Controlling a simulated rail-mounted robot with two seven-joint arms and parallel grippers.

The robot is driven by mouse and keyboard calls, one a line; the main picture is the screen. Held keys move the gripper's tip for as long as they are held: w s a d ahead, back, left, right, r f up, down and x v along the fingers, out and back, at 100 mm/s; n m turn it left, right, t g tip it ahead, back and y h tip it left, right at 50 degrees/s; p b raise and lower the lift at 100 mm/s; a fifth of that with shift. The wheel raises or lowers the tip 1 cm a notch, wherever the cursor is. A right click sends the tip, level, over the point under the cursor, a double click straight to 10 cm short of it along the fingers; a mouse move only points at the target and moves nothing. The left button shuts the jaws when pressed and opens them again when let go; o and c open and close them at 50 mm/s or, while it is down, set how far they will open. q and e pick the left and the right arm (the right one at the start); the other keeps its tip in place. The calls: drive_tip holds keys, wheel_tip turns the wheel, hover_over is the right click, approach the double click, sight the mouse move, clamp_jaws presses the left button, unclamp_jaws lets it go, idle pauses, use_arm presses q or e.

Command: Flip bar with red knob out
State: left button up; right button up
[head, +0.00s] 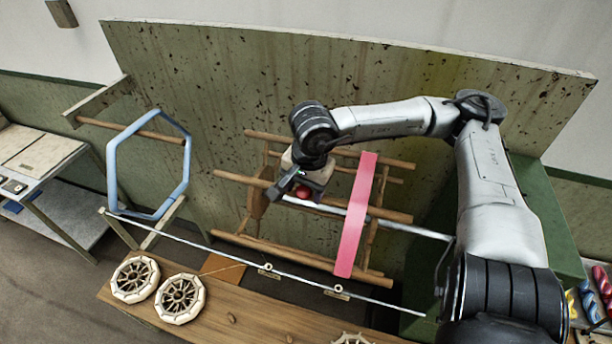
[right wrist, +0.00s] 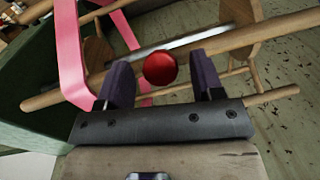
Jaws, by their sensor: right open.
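The red knob (head: 304,192) shows at the fingers of my right gripper (head: 299,186), in front of a wooden reel. In the right wrist view the round red knob (right wrist: 160,68) sits between the two dark fingers of my right gripper (right wrist: 163,82), which are apart, with gaps visible on both sides. A wooden bar (right wrist: 228,42) of the reel runs behind the knob. The knob's joint to its bar is hidden. The reel (head: 282,247) has several wooden bars, and a pink band (head: 355,218) loops around them on the right. My left gripper is not in view.
A metal shaft (head: 413,230) runs through the reel. A thin rod (head: 215,249) crosses in front, above a wooden bench (head: 245,312) with spoked wheels (head: 180,298). A blue hexagonal frame (head: 112,170) stands left. A speckled green panel (head: 220,85) closes off the back.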

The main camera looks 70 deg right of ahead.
sight(311, 193)
wheel_tip(311, 193, up, 14)
drive_tip(key=s+b, duration=0.1)
drive_tip(key=b, duration=0.1)
drive_tip(key=shift+s+f, duration=0.2)
idle(0.7)
